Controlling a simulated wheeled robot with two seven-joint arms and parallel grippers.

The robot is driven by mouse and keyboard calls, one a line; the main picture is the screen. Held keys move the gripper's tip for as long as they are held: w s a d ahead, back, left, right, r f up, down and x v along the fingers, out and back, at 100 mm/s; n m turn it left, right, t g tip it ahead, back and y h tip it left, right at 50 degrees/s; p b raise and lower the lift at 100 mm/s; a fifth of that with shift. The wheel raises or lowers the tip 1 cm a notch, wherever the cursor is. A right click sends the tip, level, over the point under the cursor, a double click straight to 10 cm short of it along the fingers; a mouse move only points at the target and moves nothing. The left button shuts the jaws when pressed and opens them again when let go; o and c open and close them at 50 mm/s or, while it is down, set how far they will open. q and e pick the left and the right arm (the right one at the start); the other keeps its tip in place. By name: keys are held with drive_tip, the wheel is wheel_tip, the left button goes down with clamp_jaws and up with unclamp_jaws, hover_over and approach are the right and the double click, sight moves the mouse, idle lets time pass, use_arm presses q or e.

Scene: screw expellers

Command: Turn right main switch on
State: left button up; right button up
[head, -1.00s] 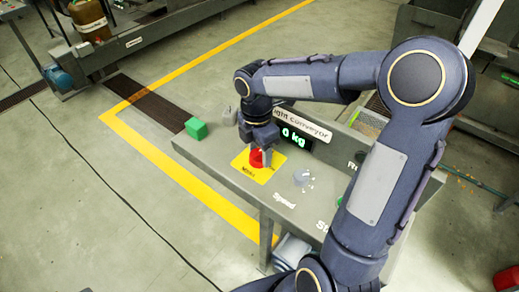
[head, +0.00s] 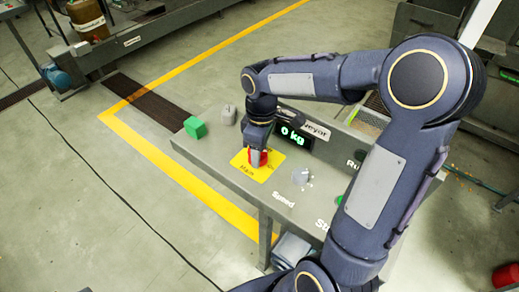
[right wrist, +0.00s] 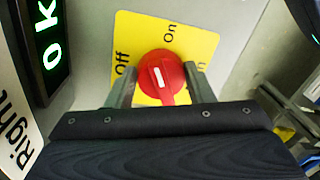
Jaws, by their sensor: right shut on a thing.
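The right main switch is a red round knob (head: 264,157) on a yellow plate (head: 241,160) on the grey console. In the right wrist view the red knob (right wrist: 168,66) has a white mark and a ridge running toward the gripper. The plate there reads "Off" at left and "On" at top; a label at right is partly hidden. My right gripper (head: 257,160) points down over the knob, with a finger on either side of it. In the right wrist view the gripper (right wrist: 160,88) is shut on the knob. My left gripper is not in view.
A pale speed knob (head: 300,176) is to the right.

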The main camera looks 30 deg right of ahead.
drive_tip(key=m, duration=0.5)
drive_tip(key=shift+a+m, duration=0.1)
drive_tip(key=shift+m, duration=0.3)
idle(0.4)
drive_tip(key=o, duration=1)
drive_tip(key=shift+s, duration=0.1)
drive_tip(key=shift+c, duration=0.2)
drive_tip(key=r, duration=0.7)
drive_tip(key=shift+d+r, duration=0.3)
drive_tip(key=shift+r, duration=0.1)
